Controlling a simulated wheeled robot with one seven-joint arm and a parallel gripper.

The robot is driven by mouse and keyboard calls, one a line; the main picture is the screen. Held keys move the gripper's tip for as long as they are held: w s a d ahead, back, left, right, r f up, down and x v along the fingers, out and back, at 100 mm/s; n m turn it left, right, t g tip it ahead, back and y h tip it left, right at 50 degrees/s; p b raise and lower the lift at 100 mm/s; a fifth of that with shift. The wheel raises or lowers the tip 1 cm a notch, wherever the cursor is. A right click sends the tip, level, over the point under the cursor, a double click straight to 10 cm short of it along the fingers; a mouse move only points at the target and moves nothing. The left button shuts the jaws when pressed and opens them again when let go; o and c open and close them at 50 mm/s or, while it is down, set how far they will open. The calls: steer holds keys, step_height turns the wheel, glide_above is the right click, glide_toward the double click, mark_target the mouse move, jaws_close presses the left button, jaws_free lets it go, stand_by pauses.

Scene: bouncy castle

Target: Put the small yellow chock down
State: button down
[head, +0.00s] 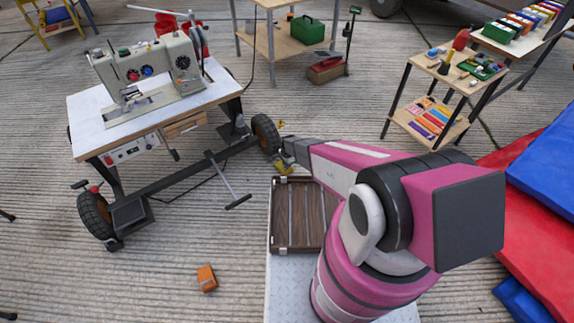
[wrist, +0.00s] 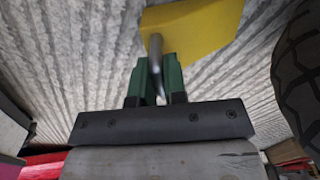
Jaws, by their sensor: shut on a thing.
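The yellow chock (wrist: 205,28) shows at the top of the wrist view, with a grey rod-like handle. My gripper (wrist: 157,75) is shut on that handle between its green fingers. The chock hangs beyond the fingertips above the ribbed ground; I cannot tell whether it touches the ground. In the head view my gripper (head: 283,158) is low beside the sewing machine cart's right wheel (head: 265,134), and yellow patches show around it, small and partly hidden. The wheel's tyre (wrist: 302,70) fills the right edge of the wrist view, apart from the chock.
The sewing machine table (head: 85,128) stands on the wheeled cart at left. A T-shaped bar (head: 228,181) reaches out low from the cart. A brown slatted panel (head: 290,213) lies on my base. An orange box (head: 207,278) lies on open ground. A shelf stand (head: 440,70) is at right.

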steer(key=shift+f, duration=0.15)
steer(key=c, duration=1.2)
jaws_free()
steer(key=shift+o, duration=0.2)
step_height(320, 180, up, 12)
steer(key=s+d+r+n, duration=0.3)
steer(key=s+d+r, duration=0.3)
steer(key=r, duration=0.6)
steer(key=s+d+r+n, duration=0.4)
steer(key=s+d+r, duration=0.2)
steer(key=r, duration=0.6)
steer(key=s+d+r+n, duration=0.4)
steer(key=s+d+r, duration=0.2)
steer(key=r, duration=0.6)
steer(key=shift+s+d+r, duration=0.25)
steer(key=shift+s+d, duration=0.05)
steer(key=shift+d, duration=0.25)
